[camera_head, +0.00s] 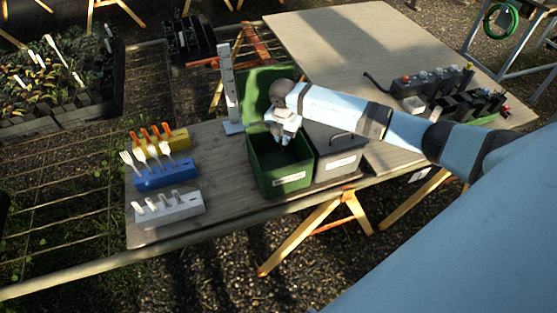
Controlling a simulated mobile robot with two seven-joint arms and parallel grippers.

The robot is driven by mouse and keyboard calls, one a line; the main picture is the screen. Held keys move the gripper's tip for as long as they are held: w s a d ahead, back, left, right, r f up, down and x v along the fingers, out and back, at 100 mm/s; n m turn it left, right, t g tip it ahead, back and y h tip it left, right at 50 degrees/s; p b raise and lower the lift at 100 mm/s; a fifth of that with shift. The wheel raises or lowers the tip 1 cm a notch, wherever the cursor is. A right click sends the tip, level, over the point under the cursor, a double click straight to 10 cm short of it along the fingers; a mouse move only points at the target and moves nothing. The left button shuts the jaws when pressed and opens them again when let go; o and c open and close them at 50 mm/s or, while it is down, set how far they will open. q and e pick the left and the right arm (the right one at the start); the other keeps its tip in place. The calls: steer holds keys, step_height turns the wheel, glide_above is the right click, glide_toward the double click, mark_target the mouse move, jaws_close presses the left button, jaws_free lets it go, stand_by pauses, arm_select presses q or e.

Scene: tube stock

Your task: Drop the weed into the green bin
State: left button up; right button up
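The green bin (283,184) stands near the front edge of the wooden table, with its green lid (262,90) raised behind it. A white label is on its front. My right arm reaches in from the right, and my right gripper (277,138) is over the bin's opening, pointing down. The fingers are small and dark against the bin's inside, so I cannot tell whether they are open or shut. I cannot make out a weed in or below the gripper. My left gripper is not in view.
A grey lidded bin (338,157) stands right beside the green one. Yellow (173,141), blue (164,177) and white (171,210) racks with labels or tools stand at left. An upright white scale (229,90) is behind. Crates of plants (55,85) lie far left.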

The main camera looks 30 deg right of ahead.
steer(key=o, duration=0.4)
steer(key=shift+c, duration=0.2)
steer(key=shift+r, duration=0.1)
step_height(320, 180, up, 14)
steer(key=b, duration=0.1)
steer(key=shift+f, duration=0.2)
